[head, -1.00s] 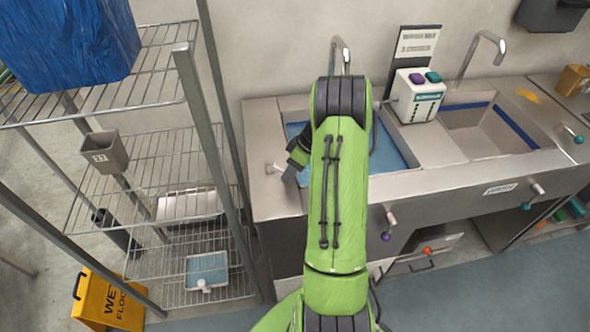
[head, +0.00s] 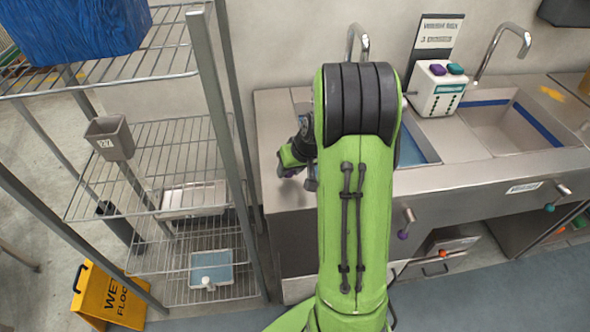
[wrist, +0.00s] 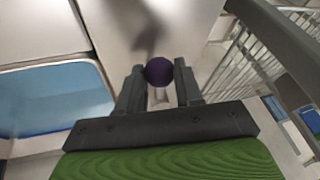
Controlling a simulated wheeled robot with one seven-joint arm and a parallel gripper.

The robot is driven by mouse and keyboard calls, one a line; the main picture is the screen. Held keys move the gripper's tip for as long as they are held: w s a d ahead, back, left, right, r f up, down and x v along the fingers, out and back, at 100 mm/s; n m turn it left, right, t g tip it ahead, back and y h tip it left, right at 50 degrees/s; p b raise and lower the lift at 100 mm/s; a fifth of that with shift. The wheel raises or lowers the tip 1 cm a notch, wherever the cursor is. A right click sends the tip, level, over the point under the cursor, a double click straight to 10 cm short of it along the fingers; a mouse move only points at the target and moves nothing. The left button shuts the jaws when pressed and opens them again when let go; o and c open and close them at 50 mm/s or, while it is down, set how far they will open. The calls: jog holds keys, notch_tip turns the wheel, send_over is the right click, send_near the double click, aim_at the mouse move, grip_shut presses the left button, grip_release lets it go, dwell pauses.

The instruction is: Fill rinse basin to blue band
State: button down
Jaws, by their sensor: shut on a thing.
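My gripper (wrist: 160,85) is shut on a round purple knob (wrist: 159,71), which shows between its two fingertips in the wrist view. In the head view my gripper (head: 291,160) is at the left end of the steel counter, partly hidden by my arm. The right basin (head: 497,128) has a blue band (head: 537,124) along its inner wall and looks empty. The left basin (head: 413,152) shows a flat blue surface and is mostly behind my arm; it also shows in the wrist view (wrist: 55,98). A faucet (head: 502,50) reaches toward the right basin.
On the counter front are a purple-knobbed lever (head: 404,233) and a teal-knobbed lever (head: 551,206). A white box (head: 437,92) with purple and teal buttons stands between the basins. A wire shelf (head: 160,150) stands close on the left, with a yellow wet-floor sign (head: 108,299) below.

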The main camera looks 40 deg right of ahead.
jog(key=shift+w+a+m, duration=0.1)
jog(key=shift+a+m, duration=0.2)
jog(key=shift+m, duration=0.1)
jog(key=c, duration=0.8)
grip_release()
jog(key=shift+o, duration=0.2)
jog(key=shift+r, duration=0.1)
jog(key=a+p+v, duration=0.1)
jog(key=p+v, duration=0.2)
jog(key=v, duration=1.2)
jog(key=shift+s+d+r, duration=0.25)
jog(key=shift+d, duration=0.05)
